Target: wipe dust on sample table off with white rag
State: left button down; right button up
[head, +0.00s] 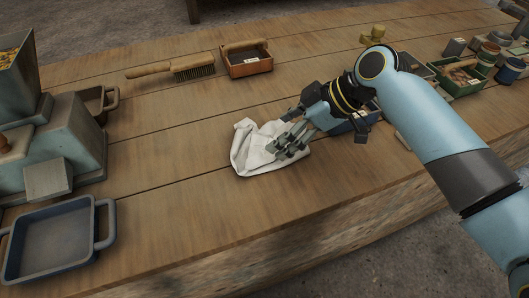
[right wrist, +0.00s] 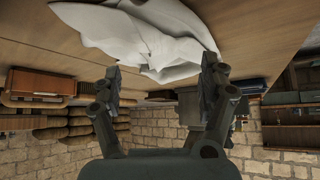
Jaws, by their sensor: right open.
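The white rag (head: 254,150) lies crumpled on the wooden sample table (head: 190,140), near the middle of the head view. My right gripper (head: 288,143) is over the rag's right side, with its fingers pointing at the cloth. In the right wrist view the rag (right wrist: 145,35) spreads just ahead of the two fingers, and the fingers of the right gripper (right wrist: 160,82) stand wide apart. Whether the fingertips touch the cloth I cannot tell. I cannot make out any dust on the table. My left gripper is not in view.
A brush (head: 172,69) and a small wooden box (head: 246,60) lie behind the rag. A blue-grey tray (head: 50,243) and a metal machine (head: 65,140) stand at left. A green box (head: 458,78) and several jars stand at right. The table around the rag's left is clear.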

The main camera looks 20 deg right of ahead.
aim_at(261, 147)
jog(key=shift+b+x, duration=0.5)
jog(key=shift+x, duration=0.45)
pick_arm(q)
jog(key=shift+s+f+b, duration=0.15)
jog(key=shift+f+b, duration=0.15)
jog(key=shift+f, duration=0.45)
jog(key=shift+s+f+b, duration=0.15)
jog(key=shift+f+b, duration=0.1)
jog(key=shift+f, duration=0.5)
pick_arm(e)
jog(key=shift+x, duration=1.15)
jog(key=shift+f, duration=0.1)
jog(key=shift+s+f, duration=0.1)
grip_shut()
